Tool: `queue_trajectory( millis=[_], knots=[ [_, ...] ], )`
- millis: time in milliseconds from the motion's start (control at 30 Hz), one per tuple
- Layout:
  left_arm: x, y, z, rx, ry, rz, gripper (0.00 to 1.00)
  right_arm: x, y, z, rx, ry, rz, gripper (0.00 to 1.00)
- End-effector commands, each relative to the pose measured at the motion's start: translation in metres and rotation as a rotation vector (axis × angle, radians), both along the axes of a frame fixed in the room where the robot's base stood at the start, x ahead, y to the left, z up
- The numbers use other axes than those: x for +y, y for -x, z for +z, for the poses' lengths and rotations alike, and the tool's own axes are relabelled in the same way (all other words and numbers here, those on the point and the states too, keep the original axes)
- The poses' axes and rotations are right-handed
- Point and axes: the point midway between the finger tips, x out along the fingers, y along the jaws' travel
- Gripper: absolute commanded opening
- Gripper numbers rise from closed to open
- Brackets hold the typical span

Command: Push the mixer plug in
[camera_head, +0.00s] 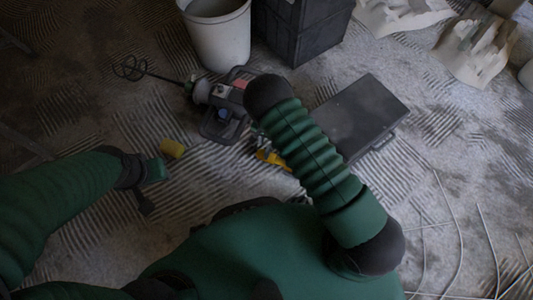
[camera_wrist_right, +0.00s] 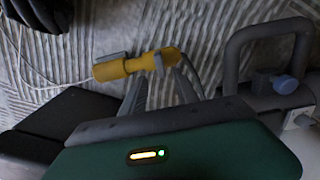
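A yellow connector (camera_wrist_right: 125,67) lies on the ridged floor in the right wrist view, with a tapered yellow end (camera_wrist_right: 171,56) at its right. Whether these are one piece or a plug against a socket, I cannot tell. My right gripper (camera_wrist_right: 162,80) points at it with two fingers apart, tips close to the tapered end; contact is unclear. In the head view my right arm partly hides the yellow connector (camera_head: 272,158). The red and black mixer (camera_head: 222,105) lies beyond it.
A white bucket (camera_head: 218,38) and black crate (camera_head: 300,30) stand at the back. A dark flat case (camera_head: 362,115) lies right of my right arm; its edge shows in the wrist view (camera_wrist_right: 45,130). Pale torn bags lie at upper right, thin cables at lower right.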

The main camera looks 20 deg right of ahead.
Motion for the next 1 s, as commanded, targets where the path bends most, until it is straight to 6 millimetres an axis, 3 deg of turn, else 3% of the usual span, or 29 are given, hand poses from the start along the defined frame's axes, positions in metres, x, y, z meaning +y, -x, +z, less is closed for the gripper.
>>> queue_trajectory(
  millis=[33, 100, 333, 733, 1000],
  knots=[
    [0.000, 0.000, -0.017, 0.000, 0.000, 0.000, 0.36, 0.000, 0.001, -0.023, 0.002, 0.001, 0.001, 0.36],
    [0.000, 0.000, -0.029, 0.000, 0.000, 0.000, 0.36, 0.000, 0.000, -0.041, 0.001, 0.001, 0.002, 0.36],
    [0.000, 0.000, -0.055, 0.000, 0.000, 0.000, 0.36, 0.000, 0.000, -0.085, 0.000, 0.000, 0.002, 0.36],
    [0.000, 0.000, -0.058, 0.000, 0.000, 0.000, 0.36, 0.000, 0.000, -0.093, -0.001, 0.000, 0.001, 0.36],
    [0.000, 0.000, -0.058, 0.000, 0.000, 0.000, 0.36, 0.000, 0.000, -0.093, -0.001, 0.001, 0.002, 0.01]
  ],
)
